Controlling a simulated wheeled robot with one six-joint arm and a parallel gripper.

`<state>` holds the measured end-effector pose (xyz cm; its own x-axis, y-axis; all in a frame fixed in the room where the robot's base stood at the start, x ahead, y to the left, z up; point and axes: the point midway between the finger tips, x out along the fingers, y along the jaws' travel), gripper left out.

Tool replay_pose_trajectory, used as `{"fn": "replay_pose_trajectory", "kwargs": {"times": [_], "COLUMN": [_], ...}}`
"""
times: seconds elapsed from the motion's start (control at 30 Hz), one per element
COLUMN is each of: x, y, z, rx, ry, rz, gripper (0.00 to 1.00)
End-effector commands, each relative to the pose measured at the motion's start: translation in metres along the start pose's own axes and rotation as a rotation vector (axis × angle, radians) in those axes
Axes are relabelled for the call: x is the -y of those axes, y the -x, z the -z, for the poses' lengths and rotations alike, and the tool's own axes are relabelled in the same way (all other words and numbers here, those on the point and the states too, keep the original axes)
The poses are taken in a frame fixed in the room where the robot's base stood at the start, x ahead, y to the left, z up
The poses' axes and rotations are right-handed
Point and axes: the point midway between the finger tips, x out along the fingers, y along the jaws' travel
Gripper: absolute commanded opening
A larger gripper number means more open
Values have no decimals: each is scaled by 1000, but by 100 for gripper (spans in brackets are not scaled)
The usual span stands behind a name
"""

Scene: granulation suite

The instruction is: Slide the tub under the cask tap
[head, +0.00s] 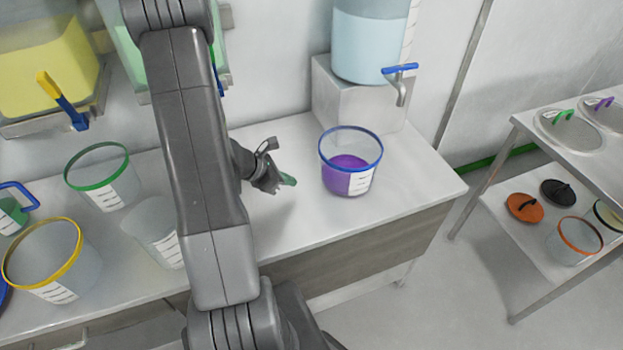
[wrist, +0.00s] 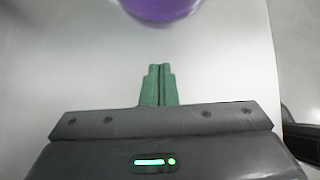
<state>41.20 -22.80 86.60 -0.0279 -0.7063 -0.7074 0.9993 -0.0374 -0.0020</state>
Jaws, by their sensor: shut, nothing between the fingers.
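The tub (head: 350,176) is clear with a blue rim and a white scale label, and holds purple contents. It stands upright on the bench in the head view, in front of the cask's block and somewhat left of the tap. Its purple lower part (wrist: 160,8) shows at the top of the wrist view. The cask (head: 369,40) holds pale blue liquid, and its blue-handled tap (head: 400,82) sticks out at the lower right. My gripper (head: 290,181) has green fingers, shut and empty, left of the tub and apart from it. The fingers also show in the wrist view (wrist: 159,85).
The cask stands on a white block (head: 345,105). Green-rimmed (head: 103,178) and yellow-rimmed (head: 45,262) tubs stand at the left of the bench. Bare bench lies right of the tub, up to the bench's right edge. A steel trolley (head: 560,165) with lids stands farther right.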

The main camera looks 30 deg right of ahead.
Motion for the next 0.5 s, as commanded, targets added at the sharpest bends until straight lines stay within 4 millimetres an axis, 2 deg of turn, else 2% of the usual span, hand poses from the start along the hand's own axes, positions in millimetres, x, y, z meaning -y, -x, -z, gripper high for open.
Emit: {"fn": "replay_pose_trajectory", "kwargs": {"times": [0.03, 0.27, 0.5], "x": [1, 1, 0], "y": [-11, -52, -70], "z": [0, 0, -22], "rx": [0, -2, 0], "ry": [0, -2, -4], "rz": [6, 5, 2], "gripper": [0, 0, 0]}}
